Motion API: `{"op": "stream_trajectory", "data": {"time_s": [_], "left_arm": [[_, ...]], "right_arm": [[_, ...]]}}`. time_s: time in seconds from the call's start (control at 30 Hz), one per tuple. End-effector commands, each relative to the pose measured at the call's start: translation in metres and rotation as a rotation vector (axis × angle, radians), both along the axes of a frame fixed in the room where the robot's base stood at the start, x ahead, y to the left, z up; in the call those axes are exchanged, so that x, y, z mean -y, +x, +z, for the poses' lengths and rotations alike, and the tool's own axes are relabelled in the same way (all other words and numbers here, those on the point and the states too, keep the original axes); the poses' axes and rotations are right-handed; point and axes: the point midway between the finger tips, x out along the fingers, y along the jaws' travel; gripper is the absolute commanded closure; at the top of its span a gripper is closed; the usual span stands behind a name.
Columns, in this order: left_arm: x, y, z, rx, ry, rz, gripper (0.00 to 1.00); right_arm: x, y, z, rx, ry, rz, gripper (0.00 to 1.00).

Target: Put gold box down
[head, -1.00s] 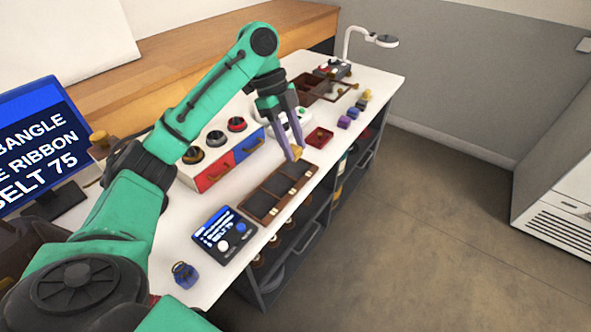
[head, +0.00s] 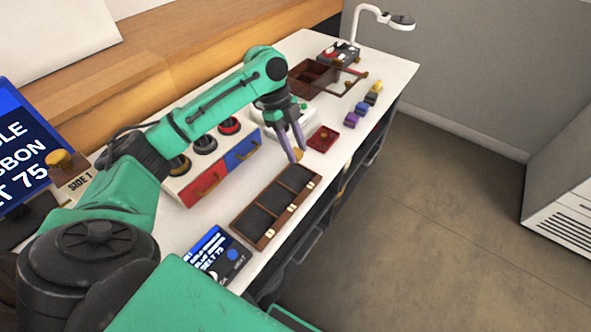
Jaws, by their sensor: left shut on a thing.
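My left gripper (head: 297,154) is shut on the gold box (head: 297,153). Only a small yellow patch of the box shows between the fingers; the rest is hidden. The gripper points down near the far end of a dark brown tray (head: 257,222) with three compartments. I cannot tell whether the box touches anything below it. My right gripper is not in view.
A red dish (head: 323,138) lies just beyond the gripper. A white unit with red and blue drawers (head: 242,153) stands left of it. Purple and yellow blocks (head: 354,118) line the right edge. A display device (head: 217,252) lies in front of the tray.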

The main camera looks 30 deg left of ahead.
Motion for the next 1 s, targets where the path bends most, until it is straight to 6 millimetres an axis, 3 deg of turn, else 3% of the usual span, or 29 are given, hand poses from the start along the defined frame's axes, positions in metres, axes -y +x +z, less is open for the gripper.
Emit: {"op": "stream_trajectory", "data": {"time_s": [0.1, 0.23, 0.4, 0.5, 0.67, 0.7, 1.0], "left_arm": [[0.000, 0.000, -0.029, -0.002, -0.001, 0.002, 1.00], [0.000, 0.000, -0.048, -0.001, 0.000, 0.001, 1.00], [0.000, 0.000, -0.086, -0.001, -0.001, 0.001, 1.00], [0.000, 0.001, -0.096, 0.001, -0.001, 0.000, 1.00], [0.000, 0.001, -0.096, 0.002, 0.000, 0.000, 1.00], [0.000, 0.001, -0.096, 0.001, 0.000, -0.001, 0.47], [0.000, 0.001, -0.095, 0.001, 0.000, 0.000, 0.46]], "right_arm": [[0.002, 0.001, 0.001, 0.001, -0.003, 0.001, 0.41], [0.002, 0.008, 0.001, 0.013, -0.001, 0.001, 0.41], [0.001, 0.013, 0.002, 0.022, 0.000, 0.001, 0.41], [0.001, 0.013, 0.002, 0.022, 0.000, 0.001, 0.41], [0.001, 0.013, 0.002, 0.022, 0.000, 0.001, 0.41], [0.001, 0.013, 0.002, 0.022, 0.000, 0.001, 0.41], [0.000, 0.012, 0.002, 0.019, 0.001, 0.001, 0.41]]}}
